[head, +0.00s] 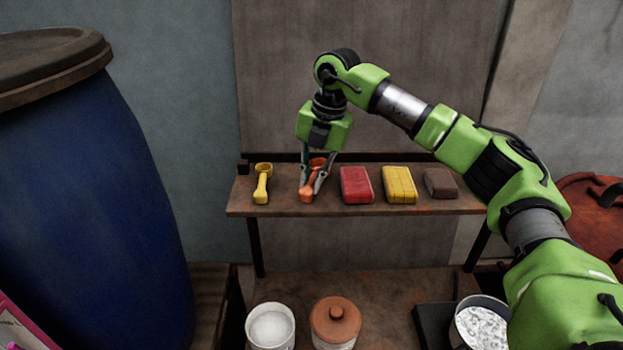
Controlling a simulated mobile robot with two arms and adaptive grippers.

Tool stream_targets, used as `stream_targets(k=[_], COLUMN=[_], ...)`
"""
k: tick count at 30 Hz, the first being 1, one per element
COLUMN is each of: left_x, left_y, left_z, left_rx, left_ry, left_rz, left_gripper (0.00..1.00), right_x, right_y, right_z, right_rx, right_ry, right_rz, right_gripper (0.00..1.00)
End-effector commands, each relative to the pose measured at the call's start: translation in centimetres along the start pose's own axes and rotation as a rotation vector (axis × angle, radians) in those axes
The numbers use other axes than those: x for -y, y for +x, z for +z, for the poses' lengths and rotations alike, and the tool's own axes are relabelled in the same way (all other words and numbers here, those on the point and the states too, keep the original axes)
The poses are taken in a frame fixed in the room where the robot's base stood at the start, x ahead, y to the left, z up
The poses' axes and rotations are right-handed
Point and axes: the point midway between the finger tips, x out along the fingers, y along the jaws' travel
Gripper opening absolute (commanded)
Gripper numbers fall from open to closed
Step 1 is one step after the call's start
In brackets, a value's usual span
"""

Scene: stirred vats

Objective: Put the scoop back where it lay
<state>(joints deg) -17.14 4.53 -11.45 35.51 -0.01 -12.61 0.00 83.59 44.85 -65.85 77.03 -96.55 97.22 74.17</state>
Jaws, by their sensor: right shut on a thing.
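An orange scoop (307,192) is at the shelf, between a yellow scoop and a red block. My right gripper (313,188) points down and is shut on the orange scoop, with its fingers on either side of it. The scoop is on or just above the board; I cannot tell if it touches. The yellow scoop (262,188) lies on the wooden shelf (330,208) to the left, apart from my gripper. My left gripper is not in view.
A red block (356,185), a yellow block (399,184) and a brown block (440,183) lie along the shelf. Below stand a white tub (270,327), a lidded pot (335,318) and a pan (481,325). A blue barrel (85,210) fills the left.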

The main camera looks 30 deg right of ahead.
Motion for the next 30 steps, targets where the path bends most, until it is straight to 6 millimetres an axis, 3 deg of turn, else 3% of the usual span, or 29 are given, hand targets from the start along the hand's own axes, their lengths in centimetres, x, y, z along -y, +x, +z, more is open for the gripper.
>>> stream_targets(k=[5, 6, 8, 20, 23, 30], left_x=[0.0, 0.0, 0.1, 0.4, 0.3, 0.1], left_y=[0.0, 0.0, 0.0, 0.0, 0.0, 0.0], left_z=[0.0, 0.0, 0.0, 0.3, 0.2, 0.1], left_rx=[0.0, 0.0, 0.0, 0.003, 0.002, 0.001], left_ry=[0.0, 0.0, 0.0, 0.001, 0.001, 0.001], left_rz=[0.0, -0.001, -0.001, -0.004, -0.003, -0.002], left_gripper=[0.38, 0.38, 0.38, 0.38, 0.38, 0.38], right_x=[0.0, 0.0, 0.0, 0.0, -0.1, -0.1], right_y=[0.1, 0.1, 0.1, -0.3, -1.5, -6.5], right_z=[0.0, 0.0, 0.0, 0.0, 0.1, 0.0], right_rx=[-0.001, -0.001, -0.001, 0.0, 0.001, 0.001], right_ry=[0.0, 0.0, 0.0, 0.0, 0.0, 0.0], right_rz=[-0.001, -0.001, -0.001, -0.001, 0.002, 0.003], right_gripper=[0.0, 0.17, 0.32, 0.32, 0.32, 0.32])
